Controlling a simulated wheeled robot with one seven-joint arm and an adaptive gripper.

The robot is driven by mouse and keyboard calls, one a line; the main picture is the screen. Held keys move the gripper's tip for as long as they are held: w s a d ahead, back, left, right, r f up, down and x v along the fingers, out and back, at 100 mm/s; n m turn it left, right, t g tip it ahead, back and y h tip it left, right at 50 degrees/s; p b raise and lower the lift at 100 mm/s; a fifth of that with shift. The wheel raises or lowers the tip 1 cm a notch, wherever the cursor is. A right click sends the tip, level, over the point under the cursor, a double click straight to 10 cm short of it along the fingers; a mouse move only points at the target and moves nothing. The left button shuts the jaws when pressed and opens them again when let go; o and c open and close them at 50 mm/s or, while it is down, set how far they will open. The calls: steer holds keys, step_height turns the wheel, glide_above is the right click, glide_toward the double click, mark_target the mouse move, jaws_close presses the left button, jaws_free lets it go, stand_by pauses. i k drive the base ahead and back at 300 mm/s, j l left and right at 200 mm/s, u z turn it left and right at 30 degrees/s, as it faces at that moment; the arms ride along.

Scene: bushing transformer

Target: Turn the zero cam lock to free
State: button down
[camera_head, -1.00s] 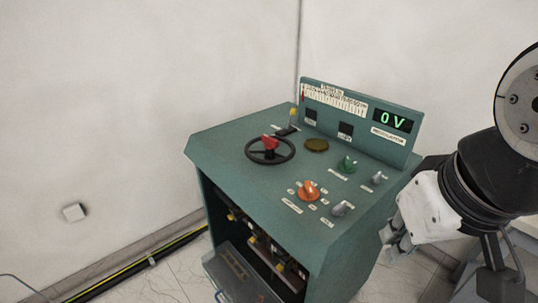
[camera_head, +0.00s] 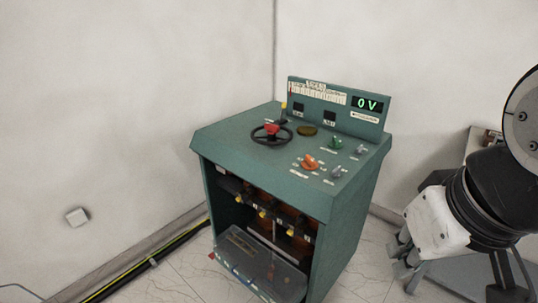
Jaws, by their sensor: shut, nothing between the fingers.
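The green transformer console (camera_head: 205,138) stands in the middle of the head view. On its top are a black handwheel with a red hub (camera_head: 272,128), a small yellow-tipped lever (camera_head: 284,108) behind it, an orange knob (camera_head: 311,160), a green knob (camera_head: 336,142) and two grey knobs, one nearer (camera_head: 337,172) and one farther (camera_head: 361,150). The labels are too small to read, so I cannot tell which control is the zero cam lock. My gripper (camera_head: 405,262) is shut and empty, right of the console and apart from it.
The console's open front shows terminals with yellow parts (camera_head: 264,212), above a lowered flap (camera_head: 262,262). A yellow-green cable (camera_head: 130,272) runs along the wall at left. A grey table-like object (camera_head: 480,145) is partly hidden behind my arm.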

mark_target(359, 150)
steer(key=i+l, duration=0.15)
steer(key=i, duration=0.25)
steer(key=i+l, duration=0.1)
steer(key=i, duration=0.3)
steer(key=i+l, duration=0.15)
steer(key=i, duration=0.25)
